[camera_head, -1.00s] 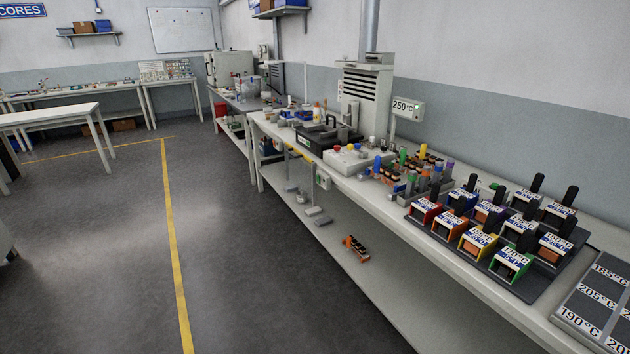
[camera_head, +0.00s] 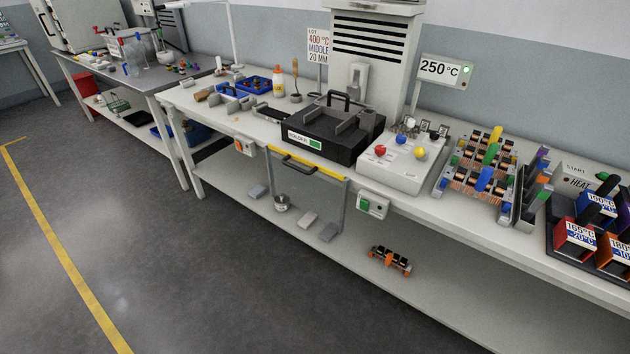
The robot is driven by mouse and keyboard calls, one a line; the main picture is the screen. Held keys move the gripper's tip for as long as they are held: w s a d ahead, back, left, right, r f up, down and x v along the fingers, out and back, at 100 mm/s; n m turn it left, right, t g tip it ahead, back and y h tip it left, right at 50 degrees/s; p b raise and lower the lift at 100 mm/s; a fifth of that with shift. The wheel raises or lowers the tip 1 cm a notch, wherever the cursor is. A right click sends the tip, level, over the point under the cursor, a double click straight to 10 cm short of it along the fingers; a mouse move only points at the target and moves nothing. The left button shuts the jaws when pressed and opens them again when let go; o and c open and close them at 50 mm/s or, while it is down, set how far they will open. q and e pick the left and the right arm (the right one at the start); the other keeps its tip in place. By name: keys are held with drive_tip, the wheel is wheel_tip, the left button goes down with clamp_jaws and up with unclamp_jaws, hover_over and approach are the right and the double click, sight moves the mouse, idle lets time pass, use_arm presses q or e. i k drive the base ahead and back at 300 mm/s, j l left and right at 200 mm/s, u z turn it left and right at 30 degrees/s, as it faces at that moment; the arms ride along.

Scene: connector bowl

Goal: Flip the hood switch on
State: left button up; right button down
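A white fume hood (camera_head: 372,50) with dark slots stands at the back of the workbench, behind a black solder pot (camera_head: 332,130). A pale grey fitting (camera_head: 356,80) is on the lower front of the hood. A grey box with a green button (camera_head: 372,205) hangs on the bench's front edge. A smaller box with an orange-red part (camera_head: 244,146) is on the same edge further left. I cannot tell which of these is the hood switch or how it is set. Neither of my grippers is in view.
A white panel with coloured knobs (camera_head: 405,160) stands right of the solder pot. A rack of coils (camera_head: 485,165) and a 250 °C display (camera_head: 445,71) are further right. A yellow bar (camera_head: 308,163) runs along the bench front. The floor (camera_head: 170,260) in front is clear.

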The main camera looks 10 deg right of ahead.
sight(364, 203)
drive_tip(key=i+j, duration=0.2)
drive_tip(key=j, duration=0.2)
drive_tip(key=i+j+z, duration=0.15)
drive_tip(key=i+j, duration=0.3)
drive_tip(key=j, duration=0.3)
drive_tip(key=z, duration=0.05)
